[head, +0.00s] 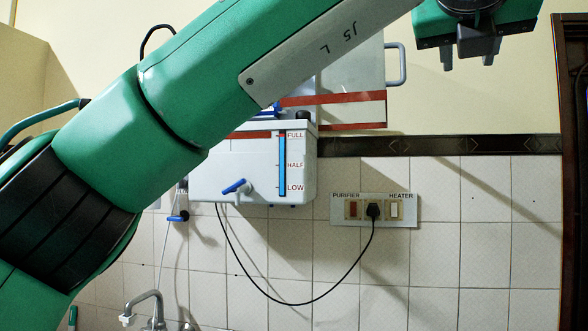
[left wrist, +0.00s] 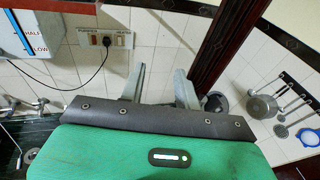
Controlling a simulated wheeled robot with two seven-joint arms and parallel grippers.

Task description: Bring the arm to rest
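My left arm (head: 170,105) crosses the head view from the lower left to the top right, in front of the wall. My left gripper (head: 468,58) is at the top right, above and to the right of the switch panel, with its fingers pointing down. In the left wrist view its two fingers (left wrist: 159,85) stand apart with nothing between them. The white water purifier (head: 255,170) hangs on the wall, partly hidden behind my arm. Its blue gauge reaches about FULL, and a blue tap (head: 236,187) is on its front. My right gripper is not seen.
A switch panel (head: 381,223), labelled PURIFIER and HEATER, holds a black plug whose cord loops to the purifier. A metal faucet (head: 146,306) is at the lower left. Several utensils (left wrist: 283,97) hang at right in the left wrist view, beyond a dark wooden frame (left wrist: 228,40).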

